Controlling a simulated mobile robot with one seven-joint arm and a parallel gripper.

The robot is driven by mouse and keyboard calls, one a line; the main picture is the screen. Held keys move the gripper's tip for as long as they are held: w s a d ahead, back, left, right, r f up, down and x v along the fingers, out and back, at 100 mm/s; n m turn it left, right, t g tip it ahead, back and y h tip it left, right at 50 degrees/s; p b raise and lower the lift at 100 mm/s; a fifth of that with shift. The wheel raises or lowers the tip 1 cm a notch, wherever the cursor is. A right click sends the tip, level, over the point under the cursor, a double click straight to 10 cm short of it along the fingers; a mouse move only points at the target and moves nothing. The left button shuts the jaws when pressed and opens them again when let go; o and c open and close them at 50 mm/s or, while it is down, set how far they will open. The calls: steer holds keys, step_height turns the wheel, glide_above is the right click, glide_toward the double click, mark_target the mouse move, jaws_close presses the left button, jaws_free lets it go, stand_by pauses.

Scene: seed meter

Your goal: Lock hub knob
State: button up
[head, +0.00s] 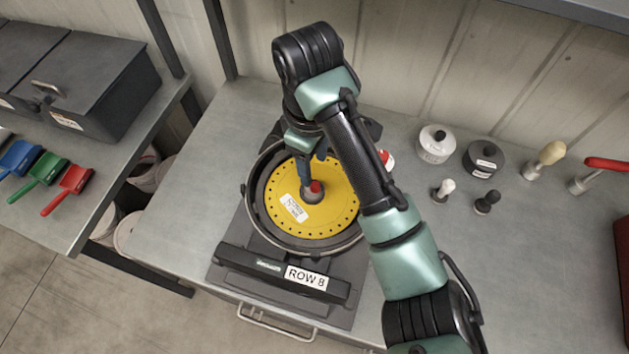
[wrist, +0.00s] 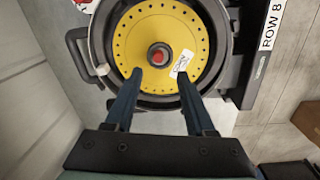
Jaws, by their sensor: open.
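The hub knob (head: 314,189) is a small dark knob with a red top at the centre of a yellow seed disc (head: 336,212). The disc has a ring of holes and a white label, and sits in the round dark housing of the meter (head: 253,215). In the wrist view the knob (wrist: 159,55) lies beyond the fingertips, roughly midway between them. My gripper (wrist: 159,72) is open and empty, its two blue fingers apart over the disc. In the head view my gripper (head: 313,170) is just behind the knob, and my arm hides part of the disc's right side.
A ROW 8 label (head: 306,277) is on the meter's front. A white canister (head: 435,145), a dark canister (head: 484,159), and small knobbed tools stand at the right. Dark bins (head: 85,85) and coloured scoops (head: 68,188) are on the left bench. The bench's front right is clear.

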mark_target(315, 185)
steer(key=f+b, duration=0.1)
steer(key=f, duration=0.1)
steer(key=f+b, duration=0.2)
steer(key=f, duration=0.1)
steer(key=shift+w+f, duration=0.2)
steer(key=shift+f, duration=0.1)
steer(key=shift+w+d+f, duration=0.1)
steer(key=shift+f, duration=0.95)
jaws_close()
